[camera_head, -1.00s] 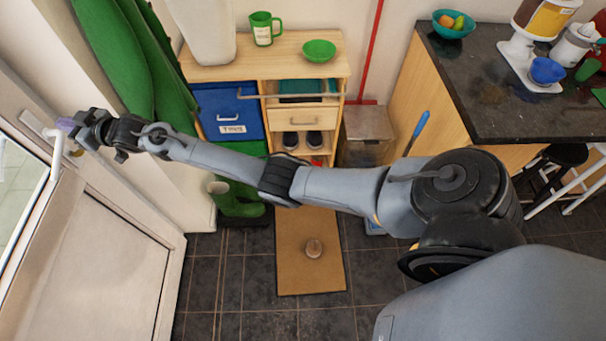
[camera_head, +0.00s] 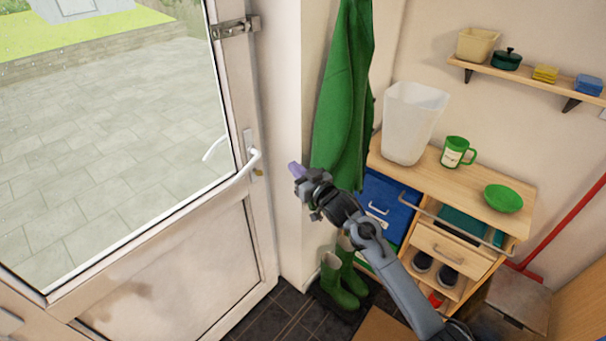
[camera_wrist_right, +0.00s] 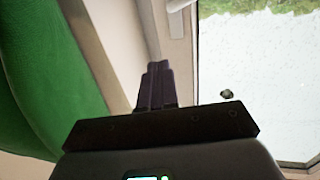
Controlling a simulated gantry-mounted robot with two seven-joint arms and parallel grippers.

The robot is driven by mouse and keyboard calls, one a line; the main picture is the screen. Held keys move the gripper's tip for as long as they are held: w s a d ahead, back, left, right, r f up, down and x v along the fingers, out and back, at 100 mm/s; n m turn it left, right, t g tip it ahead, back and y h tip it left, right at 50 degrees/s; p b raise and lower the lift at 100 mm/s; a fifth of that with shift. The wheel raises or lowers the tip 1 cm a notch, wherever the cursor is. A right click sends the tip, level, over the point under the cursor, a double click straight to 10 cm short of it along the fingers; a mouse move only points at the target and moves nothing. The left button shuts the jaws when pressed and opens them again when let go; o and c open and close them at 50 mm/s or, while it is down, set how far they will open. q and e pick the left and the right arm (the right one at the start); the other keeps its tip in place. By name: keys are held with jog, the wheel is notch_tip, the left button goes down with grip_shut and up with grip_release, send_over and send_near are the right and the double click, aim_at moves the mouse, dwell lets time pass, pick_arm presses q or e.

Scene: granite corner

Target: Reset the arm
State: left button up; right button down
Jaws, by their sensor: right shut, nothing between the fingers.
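My right arm reaches up from the lower right in the head view. Its gripper (camera_head: 296,170), with purple fingertips, is shut and empty in front of the white wall corner, between the door handle and the green coat. In the right wrist view the dark closed fingers (camera_wrist_right: 155,88) point toward a pale frame, and nothing is held between them. The white door handle (camera_head: 240,170) is to the left of the gripper in the head view, with a visible gap between them. My left gripper is not in view.
The glazed white door (camera_head: 160,240) fills the left. A green coat (camera_head: 343,95) hangs just right of the gripper. Green boots (camera_head: 342,280) stand below. A wooden cabinet (camera_head: 440,180) carries a white bin (camera_head: 412,120), a green mug (camera_head: 457,152) and a green bowl (camera_head: 503,198).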

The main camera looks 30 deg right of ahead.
jog(key=s+a+f+g, duration=0.1)
jog(key=s+a+f, duration=0.1)
jog(key=s+f, duration=0.55)
jog(key=s+a+f+g, duration=0.15)
jog(key=s+f, duration=0.25)
jog(key=f, duration=0.6)
jog(key=s+a+f+m+g, duration=0.1)
jog(key=s+a+f+g, duration=0.3)
jog(key=s, duration=0.6)
jog(key=s+a+f+g, duration=0.1)
jog(key=s+f, duration=0.4)
jog(key=s, duration=0.5)
jog(key=s+r+n+g+h, duration=0.1)
jog(key=s+r+g, duration=0.2)
jog(key=s, duration=0.5)
jog(key=s+r+g+h, duration=0.1)
jog(key=s+r+g, duration=0.2)
jog(key=s, duration=0.4)
notch_tip(320, 180, up, 14)
jog(key=p, duration=1.4)
jog(key=shift+s+d+g, duration=0.2)
jog(key=shift+s+g, duration=0.05)
jog(key=shift+g, duration=0.1)
